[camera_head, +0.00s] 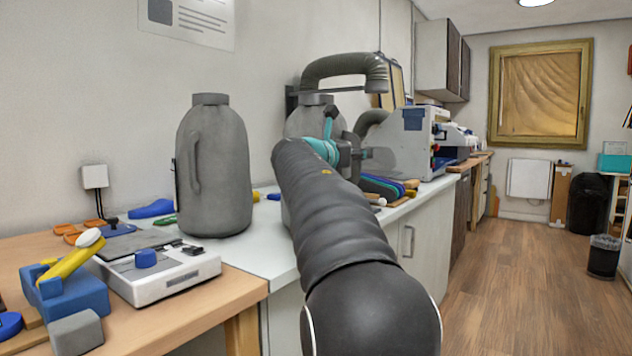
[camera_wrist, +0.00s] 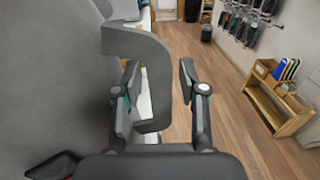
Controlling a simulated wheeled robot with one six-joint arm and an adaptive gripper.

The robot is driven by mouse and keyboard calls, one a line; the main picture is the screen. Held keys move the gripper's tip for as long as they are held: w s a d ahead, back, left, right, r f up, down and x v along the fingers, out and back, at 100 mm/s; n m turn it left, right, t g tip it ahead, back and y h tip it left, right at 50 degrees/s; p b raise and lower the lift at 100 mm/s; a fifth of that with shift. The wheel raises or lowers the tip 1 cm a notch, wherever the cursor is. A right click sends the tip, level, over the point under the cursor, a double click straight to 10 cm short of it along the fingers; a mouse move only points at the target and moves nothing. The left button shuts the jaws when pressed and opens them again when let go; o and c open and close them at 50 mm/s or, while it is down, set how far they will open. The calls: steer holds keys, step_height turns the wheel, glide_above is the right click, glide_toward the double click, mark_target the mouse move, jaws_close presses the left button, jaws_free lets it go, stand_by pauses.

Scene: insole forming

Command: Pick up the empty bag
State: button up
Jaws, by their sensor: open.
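No thing in view is plainly an empty bag. A black bag or bag-lined bin (camera_head: 588,203) stands on the floor at the far right; I cannot tell whether it is empty. My gripper (camera_head: 362,155) is out over the counter, beside a second grey jug-like container (camera_head: 303,122) that my arm partly hides. In the wrist view my gripper (camera_wrist: 159,82) is open, with a grey curved handle (camera_wrist: 150,55) between its fingers. The handle joins a large grey body (camera_wrist: 45,75) on the left. I cannot tell whether the fingers touch it.
A grey jug (camera_head: 213,165) stands on the white counter (camera_head: 262,250) left of my arm. A scale-like device (camera_head: 160,272) and blue holder (camera_head: 68,296) sit on the wooden table. Machines (camera_head: 408,140) stand further along.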

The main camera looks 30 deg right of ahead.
jaws_close()
